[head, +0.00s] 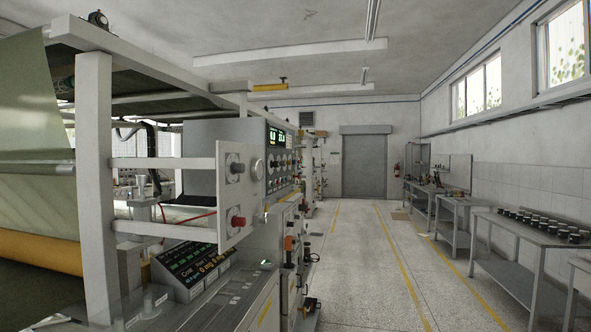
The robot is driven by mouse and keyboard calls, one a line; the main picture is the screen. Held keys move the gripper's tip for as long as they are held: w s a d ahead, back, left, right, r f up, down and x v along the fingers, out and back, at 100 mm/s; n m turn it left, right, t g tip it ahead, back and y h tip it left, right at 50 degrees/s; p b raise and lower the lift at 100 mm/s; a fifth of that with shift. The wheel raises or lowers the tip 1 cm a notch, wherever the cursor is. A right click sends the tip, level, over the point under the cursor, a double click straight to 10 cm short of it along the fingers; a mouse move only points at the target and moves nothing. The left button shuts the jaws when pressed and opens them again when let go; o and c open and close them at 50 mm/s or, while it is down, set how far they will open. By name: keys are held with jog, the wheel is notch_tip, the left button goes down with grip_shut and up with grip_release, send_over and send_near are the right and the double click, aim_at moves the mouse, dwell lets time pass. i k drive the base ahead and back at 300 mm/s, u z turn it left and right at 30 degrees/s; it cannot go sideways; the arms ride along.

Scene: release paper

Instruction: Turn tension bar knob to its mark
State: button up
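A light grey upright panel (222,195) is fixed to the machine frame at centre left. It carries a dark knob (237,168) near its top and a red knob (237,221) near its bottom, each on a pale plate. A round whitish disc (257,169) sits just right of the upper knob. I cannot tell which knob is the tension bar knob, and any mark is too small to read. My gripper is not in view.
The machine's white frame post (94,180) and an orange-yellow roller (40,251) stand at left. A control console (190,264) sits below the panel. The aisle floor (352,265) is clear towards a grey door (364,165). Metal tables (525,240) line the right wall.

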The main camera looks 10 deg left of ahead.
aim_at(235, 168)
jog(key=z, duration=0.05)
jog(key=i, duration=1.1)
jog(key=u, duration=1.05)
jog(key=i, duration=0.85)
jog(key=u, duration=0.7)
